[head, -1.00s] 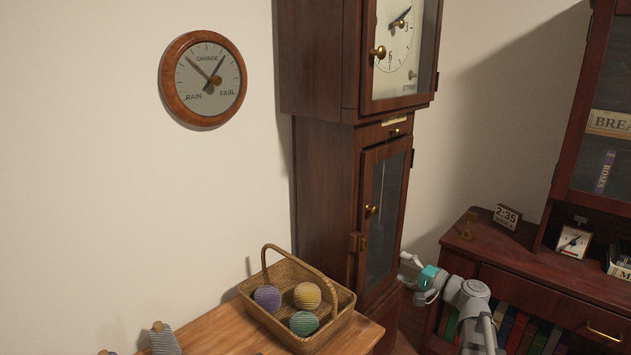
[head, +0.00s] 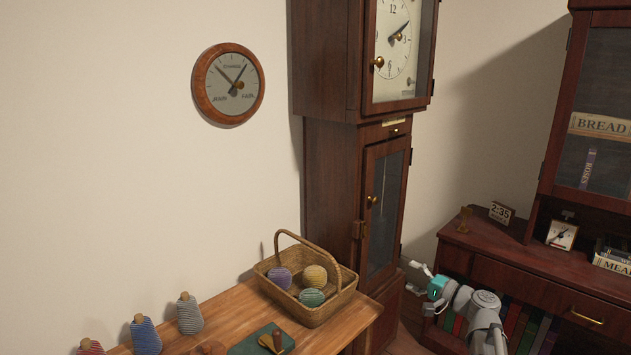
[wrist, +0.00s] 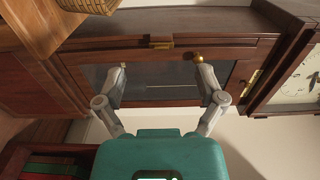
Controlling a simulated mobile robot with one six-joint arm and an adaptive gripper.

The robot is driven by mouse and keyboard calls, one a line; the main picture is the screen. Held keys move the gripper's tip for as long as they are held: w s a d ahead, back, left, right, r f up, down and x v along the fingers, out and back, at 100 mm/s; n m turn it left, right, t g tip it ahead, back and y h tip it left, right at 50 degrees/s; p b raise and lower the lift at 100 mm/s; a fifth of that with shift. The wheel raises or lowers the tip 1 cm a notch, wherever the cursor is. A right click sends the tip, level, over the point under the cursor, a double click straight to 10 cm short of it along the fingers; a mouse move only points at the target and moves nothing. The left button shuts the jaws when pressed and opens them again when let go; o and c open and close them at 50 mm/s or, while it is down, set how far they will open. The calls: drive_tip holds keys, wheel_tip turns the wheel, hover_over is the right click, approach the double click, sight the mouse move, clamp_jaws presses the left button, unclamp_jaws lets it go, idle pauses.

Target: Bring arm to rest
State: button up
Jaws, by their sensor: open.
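My gripper (head: 421,277) is at the lower right of the head view, in front of the lower part of the tall clock case and beside the dark red cabinet. The wrist view shows my gripper (wrist: 160,80) with its two grey fingers spread wide and nothing between them. Beyond the fingers is the clock's glazed lower door (wrist: 160,72), which also shows in the head view (head: 384,212) and looks shut. Its brass knob (wrist: 198,58) appears near the right finger in the wrist view; I cannot tell how far away it is.
A wicker basket (head: 341,302) with three yarn balls stands on the wooden table (head: 237,312). Several striped yarn bobbins stand at the table's left. The dark cabinet (head: 530,262) holds books, a small clock (head: 562,235) and a date block (head: 501,213). Open air surrounds the gripper.

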drive_tip(key=s+a+f+n+g+h, duration=0.45)
drive_tip(key=s+a+f+g, duration=0.3)
drive_tip(key=a+f, duration=0.3)
drive_tip(key=s+d+f+n+g+h, duration=0.2)
drive_tip(key=s+f+n+g+h, duration=0.25)
drive_tip(key=s+f+h, duration=0.45)
wheel_tip(320, 180, up, 31)
drive_tip(key=s+p, duration=0.1)
drive_tip(key=p, duration=2.9)
drive_tip(key=shift+g+y, duration=0.35)
drive_tip(key=shift+g, duration=0.05)
